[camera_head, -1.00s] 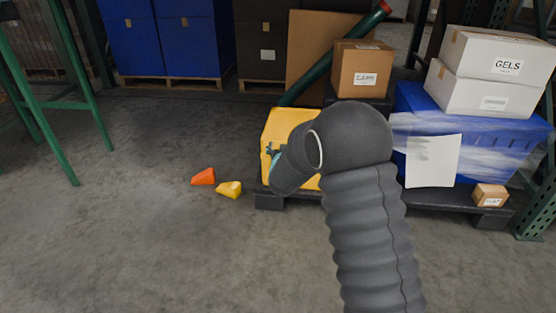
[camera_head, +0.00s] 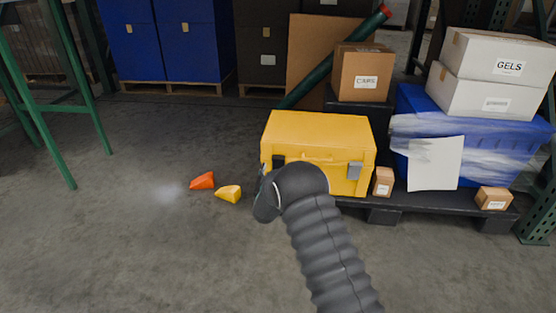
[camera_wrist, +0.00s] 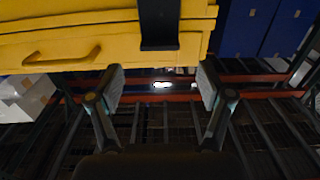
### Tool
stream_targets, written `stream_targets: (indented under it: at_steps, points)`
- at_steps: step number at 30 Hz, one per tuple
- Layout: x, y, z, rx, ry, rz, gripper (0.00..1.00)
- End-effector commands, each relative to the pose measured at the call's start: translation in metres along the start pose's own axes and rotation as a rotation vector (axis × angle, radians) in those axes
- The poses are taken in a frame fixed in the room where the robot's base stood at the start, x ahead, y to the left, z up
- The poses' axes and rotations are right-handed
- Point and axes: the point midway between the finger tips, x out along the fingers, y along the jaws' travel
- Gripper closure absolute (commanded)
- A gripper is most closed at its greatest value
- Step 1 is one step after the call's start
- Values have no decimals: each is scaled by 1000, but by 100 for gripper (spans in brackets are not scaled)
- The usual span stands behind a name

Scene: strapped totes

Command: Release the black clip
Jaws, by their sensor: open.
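A yellow tote (camera_head: 318,130) with a closed lid sits on a low black pallet. A black clip (camera_head: 278,160) is on the left of its front, partly hidden by my arm; a grey clip (camera_head: 354,170) is on the right. In the wrist view the black clip (camera_wrist: 158,24) shows as a dark strap-like piece over the yellow tote wall (camera_wrist: 110,40), beside a yellow handle (camera_wrist: 62,56). My gripper (camera_wrist: 160,86) is open and empty, its fingers apart on either side of the clip's line, with the clip just beyond the tips. Contact is not visible.
A small box (camera_head: 383,181) stands right of the tote. A brown box (camera_head: 363,72) and a green tube (camera_head: 335,60) are behind it. A wrapped blue tote (camera_head: 480,150) carries white boxes. Orange (camera_head: 203,181) and yellow (camera_head: 229,194) wedges lie on otherwise clear floor at left.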

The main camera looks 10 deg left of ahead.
Motion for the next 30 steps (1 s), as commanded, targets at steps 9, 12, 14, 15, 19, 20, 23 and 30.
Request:
stream_targets:
  at_steps: [9, 12, 14, 15, 19, 20, 23, 30]
  points:
    - [51, 0, 2, 1, 0, 0, 21]
    - [61, 0, 1, 1, -1, 1, 21]
    - [66, 1, 1, 1, -1, 1, 21]
    - [68, 1, 1, 1, -1, 1, 21]
    - [72, 0, 1, 0, -2, 0, 21]
    - [73, 0, 1, 0, -2, 0, 21]
    - [73, 0, 0, 0, -2, 0, 21]
    - [73, 0, 0, 0, -2, 0, 43]
